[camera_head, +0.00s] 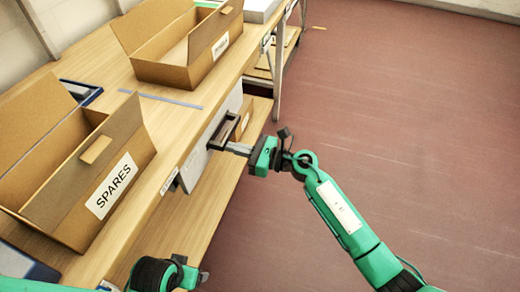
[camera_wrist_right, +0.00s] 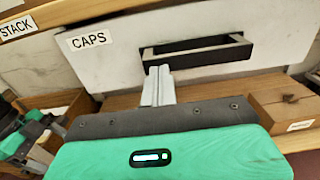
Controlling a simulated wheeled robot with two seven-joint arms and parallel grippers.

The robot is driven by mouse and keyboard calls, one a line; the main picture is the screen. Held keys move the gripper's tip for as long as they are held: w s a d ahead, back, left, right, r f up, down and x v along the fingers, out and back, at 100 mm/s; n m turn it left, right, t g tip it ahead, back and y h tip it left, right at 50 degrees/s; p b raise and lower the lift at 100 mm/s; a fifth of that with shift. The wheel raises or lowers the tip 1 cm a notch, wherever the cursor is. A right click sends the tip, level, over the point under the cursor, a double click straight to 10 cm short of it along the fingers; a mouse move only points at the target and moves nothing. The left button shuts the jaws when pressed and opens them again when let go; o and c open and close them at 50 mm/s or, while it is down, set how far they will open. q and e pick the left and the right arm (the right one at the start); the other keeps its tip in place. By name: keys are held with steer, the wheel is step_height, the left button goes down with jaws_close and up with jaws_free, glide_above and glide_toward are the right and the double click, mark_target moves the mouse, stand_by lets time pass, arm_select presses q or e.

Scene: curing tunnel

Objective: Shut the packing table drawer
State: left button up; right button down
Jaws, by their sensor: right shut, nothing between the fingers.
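The packing table drawer has a pale grey front (camera_head: 198,160) with a black bar handle (camera_head: 222,131), just below the wooden table's edge. In the right wrist view the drawer front (camera_wrist_right: 110,65) carries a CAPS label, and its handle (camera_wrist_right: 195,55) is in the middle. Any gap behind the front is hard to judge. My right gripper (camera_head: 237,148) is shut and empty, its fingertips (camera_wrist_right: 159,72) at the handle's lower edge; I cannot tell whether they touch. My left gripper (camera_head: 200,277) is low at the table's front, its jaws unclear.
On the packing table (camera_head: 160,115) stand an open SPARES carton (camera_head: 125,160) and another open carton (camera_head: 165,72). The red floor (camera_head: 400,130) at right is clear.

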arm_select(q)
steer(key=shift+w+d+r, duration=0.25)
steer(key=shift+w+r, duration=0.05)
steer(key=shift+r, duration=0.05)
arm_select(e)
steer(key=x, duration=0.2)
steer(key=shift+a+r, duration=0.15)
steer(key=shift+a, duration=0.25)
steer(key=shift+r, duration=0.1)
arm_select(q)
steer(key=shift+w+b+v, duration=0.2)
steer(key=shift+b+v, duration=0.35)
steer(key=shift+v, duration=0.6)
arm_select(e)
steer(key=v, duration=1.4)
steer(key=shift+f, duration=0.25)
